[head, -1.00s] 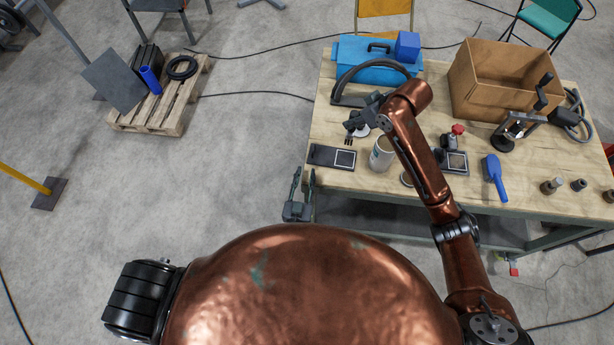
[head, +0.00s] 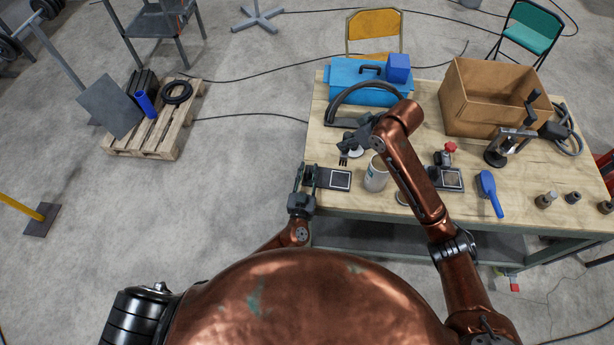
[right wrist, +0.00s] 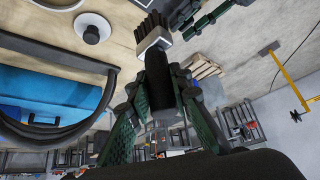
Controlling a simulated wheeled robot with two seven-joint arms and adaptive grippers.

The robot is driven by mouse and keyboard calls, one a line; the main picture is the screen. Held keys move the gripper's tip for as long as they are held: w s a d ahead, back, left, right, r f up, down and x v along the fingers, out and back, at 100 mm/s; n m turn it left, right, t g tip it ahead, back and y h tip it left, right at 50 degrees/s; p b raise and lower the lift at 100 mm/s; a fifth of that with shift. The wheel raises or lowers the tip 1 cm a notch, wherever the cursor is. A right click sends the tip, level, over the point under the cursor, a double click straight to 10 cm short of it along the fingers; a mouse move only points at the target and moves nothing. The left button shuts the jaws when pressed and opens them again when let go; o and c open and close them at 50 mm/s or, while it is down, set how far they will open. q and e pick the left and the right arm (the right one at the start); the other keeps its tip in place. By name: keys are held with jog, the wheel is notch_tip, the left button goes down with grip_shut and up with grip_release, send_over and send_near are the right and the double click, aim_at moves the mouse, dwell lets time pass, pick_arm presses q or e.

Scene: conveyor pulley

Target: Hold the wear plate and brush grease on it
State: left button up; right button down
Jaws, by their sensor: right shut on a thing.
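The wear plate (head: 334,179), dark with a pale square, lies flat at the table's front-left edge. My left gripper (head: 305,172) is open at the plate's left end; one finger overlaps or nearly meets that end, and I cannot tell whether it touches. My right gripper (head: 357,143) is shut on the brush (head: 343,160), which hangs bristles down just beyond the plate, apart from it. In the right wrist view the fingers close on the brush's black handle (right wrist: 157,75). A white tin (head: 376,175), likely the grease, stands right of the plate.
A cardboard box (head: 490,100), a clamp (head: 510,145), a red-knobbed device (head: 447,170) and a blue brush (head: 488,190) occupy the table's right side.

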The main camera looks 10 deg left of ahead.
pick_arm(q)
jog(key=shift+c, duration=0.7)
grip_shut()
dwell(3.3)
